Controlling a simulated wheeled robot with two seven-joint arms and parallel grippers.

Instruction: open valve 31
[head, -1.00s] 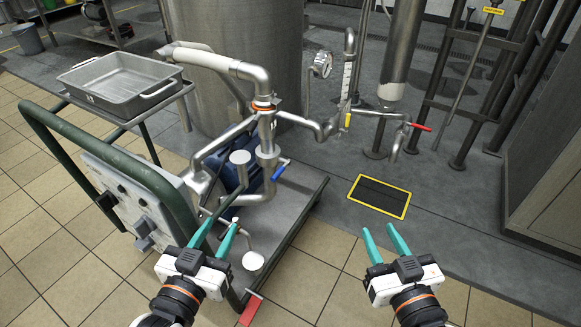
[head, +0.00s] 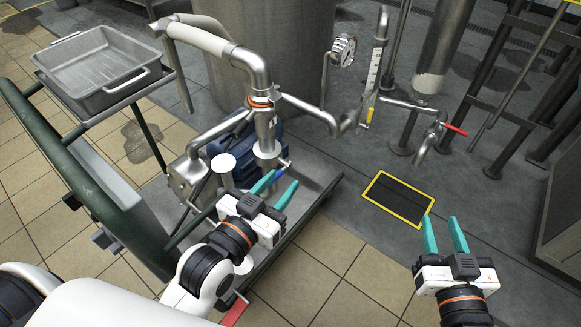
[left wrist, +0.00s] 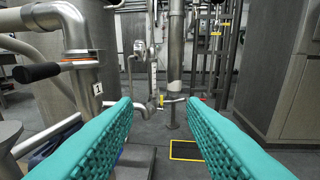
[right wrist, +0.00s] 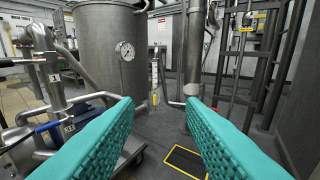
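Several lever valves are in view, and I cannot surely read which one is 31. A blue-handled valve (head: 283,170) sits low on the vertical pipe of the cart; in the right wrist view a small two-digit tag (right wrist: 69,128) hangs by its blue handle, possibly 31. A red-handled valve (head: 456,130) is at the far right pipe end, and a yellow handle (head: 369,115) is below the gauge tube. My left gripper (head: 281,185) is open and empty, its fingertips overlapping the blue handle in the head view; contact is unclear. My right gripper (head: 441,220) is open and empty, above the floor.
A black-handled lever (left wrist: 37,72) is on a pipe at left. The wheeled cart (head: 322,187) carries the pipework, with a grey tray (head: 105,65) at its left. A steel tank (head: 290,40) stands behind. A yellow-framed floor grate (head: 398,200) lies right, with clear floor around it.

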